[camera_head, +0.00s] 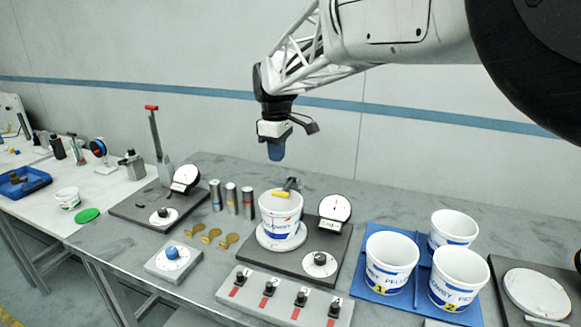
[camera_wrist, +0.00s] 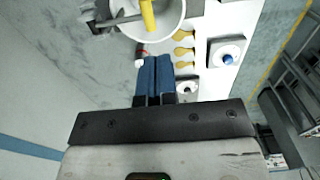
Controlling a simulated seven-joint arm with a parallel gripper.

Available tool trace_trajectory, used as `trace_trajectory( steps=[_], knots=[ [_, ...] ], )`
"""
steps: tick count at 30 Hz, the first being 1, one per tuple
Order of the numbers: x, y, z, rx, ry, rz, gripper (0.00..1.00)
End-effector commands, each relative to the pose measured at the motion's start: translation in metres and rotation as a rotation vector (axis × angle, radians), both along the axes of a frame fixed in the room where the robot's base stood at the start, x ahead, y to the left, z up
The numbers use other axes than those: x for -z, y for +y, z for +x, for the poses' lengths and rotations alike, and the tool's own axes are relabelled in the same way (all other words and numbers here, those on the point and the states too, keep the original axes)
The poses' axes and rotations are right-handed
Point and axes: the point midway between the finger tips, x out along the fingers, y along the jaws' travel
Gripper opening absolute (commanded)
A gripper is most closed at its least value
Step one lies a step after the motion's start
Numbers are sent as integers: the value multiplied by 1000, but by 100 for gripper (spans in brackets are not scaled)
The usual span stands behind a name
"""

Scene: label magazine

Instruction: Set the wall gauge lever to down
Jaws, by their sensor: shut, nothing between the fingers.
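A lever with a red grip (camera_head: 151,108) stands upright on the left plate, beside a round white gauge (camera_head: 185,178). A second lever, with a yellow grip (camera_head: 281,193), lies about level over a white bucket (camera_head: 280,222), beside another gauge (camera_head: 335,208). I cannot tell which is the wall gauge. The yellow grip also shows at the top of the wrist view (camera_wrist: 148,15), over the bucket. My gripper (camera_head: 276,158) is shut and empty, above the bucket and yellow-grip lever, apart from both. Its blue fingers show in the wrist view (camera_wrist: 153,60).
Several metal cylinders (camera_head: 231,198) and brass pieces (camera_head: 210,236) stand or lie left of the bucket. A switch panel (camera_head: 258,303) and blue knob box (camera_head: 172,254) are in front. Buckets stand in a blue tray (camera_head: 369,290) at right.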

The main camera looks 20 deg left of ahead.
Motion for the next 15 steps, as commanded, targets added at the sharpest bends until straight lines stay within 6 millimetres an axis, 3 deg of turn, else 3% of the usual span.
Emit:
trace_trajectory(
  steps=[6,15],
  knots=[
    [-25,0,-3,0,-1,1,0],
    [-33,0,-4,0,-1,1,0]
  ],
)
